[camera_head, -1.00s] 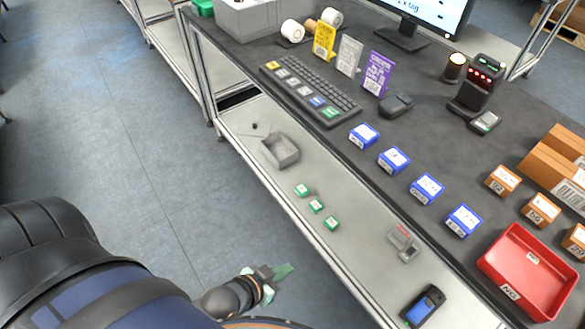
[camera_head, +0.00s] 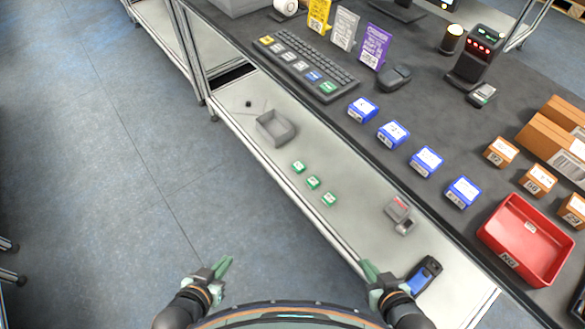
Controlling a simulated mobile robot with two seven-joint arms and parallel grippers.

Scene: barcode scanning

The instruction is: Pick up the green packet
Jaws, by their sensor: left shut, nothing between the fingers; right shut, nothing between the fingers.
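Several candidates for the green packet show: three small green packets with white labels lie in a row on the lower shelf, the first (camera_head: 299,167), the second (camera_head: 313,182) and the third (camera_head: 329,198). My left gripper (camera_head: 224,265) is shut and empty over the floor, left of and nearer than the packets. My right gripper (camera_head: 367,267) is shut and empty by the shelf's front edge, nearer than the packets and to their right. Neither gripper touches a packet.
The lower shelf (camera_head: 345,225) also holds a grey bin (camera_head: 274,127), a grey-red device (camera_head: 398,214) and a blue-black handheld device (camera_head: 423,274). The dark tabletop overhangs behind, with blue boxes (camera_head: 427,160) and a red tray (camera_head: 527,252). Open floor lies left.

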